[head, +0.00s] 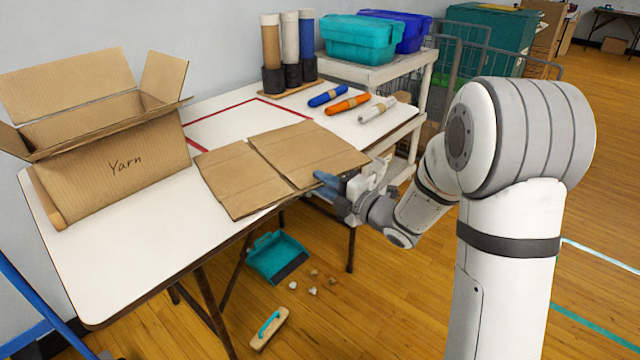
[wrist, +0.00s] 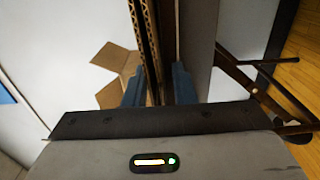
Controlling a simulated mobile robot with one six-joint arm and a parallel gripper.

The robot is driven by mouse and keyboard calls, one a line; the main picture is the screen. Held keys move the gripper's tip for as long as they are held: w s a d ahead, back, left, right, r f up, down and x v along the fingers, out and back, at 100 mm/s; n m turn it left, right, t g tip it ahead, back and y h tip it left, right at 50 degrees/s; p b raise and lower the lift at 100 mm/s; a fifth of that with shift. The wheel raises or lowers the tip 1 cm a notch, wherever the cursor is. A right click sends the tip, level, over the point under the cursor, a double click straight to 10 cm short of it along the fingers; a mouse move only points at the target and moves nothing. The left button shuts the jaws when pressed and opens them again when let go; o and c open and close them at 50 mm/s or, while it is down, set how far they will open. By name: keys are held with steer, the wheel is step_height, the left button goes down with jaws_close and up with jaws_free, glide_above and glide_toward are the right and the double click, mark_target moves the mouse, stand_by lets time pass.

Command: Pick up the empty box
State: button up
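A flattened cardboard box (head: 310,150) lies on the white table, with its near right corner at the table's edge. An upright cardboard box (head: 125,160) marked "Yarn" stands open at the left end; the part of its inside that shows looks empty, but its bottom is hidden. My gripper (head: 330,190) is at the flattened box's near right edge. In the wrist view the blue fingers (wrist: 158,88) are apart, one on each side of the layered cardboard edge (wrist: 150,45). A dark gap shows beside the right finger. Whether the other finger touches is unclear.
The table (head: 150,250) has red tape (head: 220,107) behind the flattened box. Blue, orange and white rolls (head: 347,104) lie at the back right, near upright tubes (head: 290,50). A teal dustpan (head: 275,257) and brush (head: 269,328) lie on the floor below.

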steer(key=shift+f, duration=0.1)
jaws_close()
steer(key=shift+s+f, duration=0.1)
steer(key=shift+f, duration=0.05)
steer(key=shift+r+p, duration=0.5)
steer(key=shift+r, duration=0.85)
steer(key=s+d+r, duration=0.5)
steer(key=s+d, duration=0.3)
steer(key=d, duration=0.3)
steer(key=shift+s+r+p, duration=0.15)
steer(key=shift+s+p, duration=0.05)
steer(key=shift+p, duration=0.25)
